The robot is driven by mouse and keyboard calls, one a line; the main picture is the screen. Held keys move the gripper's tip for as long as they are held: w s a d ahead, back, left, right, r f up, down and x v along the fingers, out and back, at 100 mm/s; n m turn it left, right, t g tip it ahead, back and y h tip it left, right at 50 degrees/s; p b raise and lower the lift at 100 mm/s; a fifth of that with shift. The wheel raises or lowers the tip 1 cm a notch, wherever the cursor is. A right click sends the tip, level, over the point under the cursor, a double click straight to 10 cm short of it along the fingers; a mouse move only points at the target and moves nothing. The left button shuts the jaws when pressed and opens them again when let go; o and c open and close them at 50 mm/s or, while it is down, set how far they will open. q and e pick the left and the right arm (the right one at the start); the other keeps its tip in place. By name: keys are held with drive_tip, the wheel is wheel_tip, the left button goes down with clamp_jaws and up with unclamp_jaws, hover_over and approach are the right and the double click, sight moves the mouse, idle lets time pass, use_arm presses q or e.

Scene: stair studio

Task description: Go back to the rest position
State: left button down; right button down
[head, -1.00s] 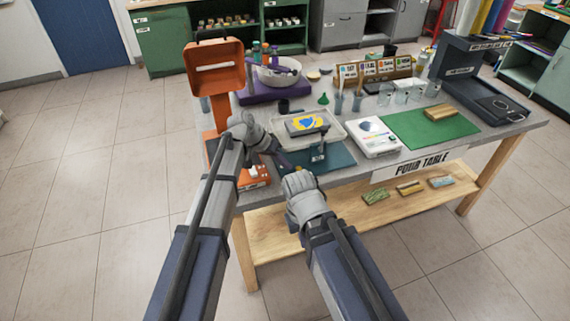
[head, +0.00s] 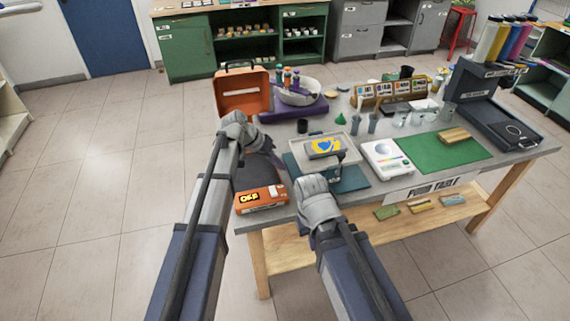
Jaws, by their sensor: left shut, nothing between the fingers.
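My left gripper (head: 268,152) is shut and empty. It is over the orange case at the left end of the pour table, and I cannot tell how far above it. My right wrist (head: 318,200) is in front of the table's front edge, below the teal mat. The fingers of the right gripper are not clear past the wrist, so I cannot tell their state. Both arms reach forward from the bottom of the head view.
The orange case (head: 262,198) stands at the table's left end, its lid (head: 243,104) raised. A tray (head: 349,156), a white scale (head: 386,168) and a green mat (head: 470,156) lie to the right. Open floor (head: 110,170) is at the left.

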use_arm(q)
drive_tip(key=shift+a, duration=0.15)
idle(0.3)
drive_tip(key=s+f+n+g+y, duration=0.1)
drive_tip(key=s+y, duration=0.7)
drive_tip(key=s, duration=1.8)
wheel_tip(320, 180, down, 2)
drive_tip(key=shift+a+f+n+g, duration=0.2)
drive_tip(key=shift+a+n+g, duration=0.25)
drive_tip(key=shift+n, duration=0.25)
drive_tip(key=shift+s, duration=0.1)
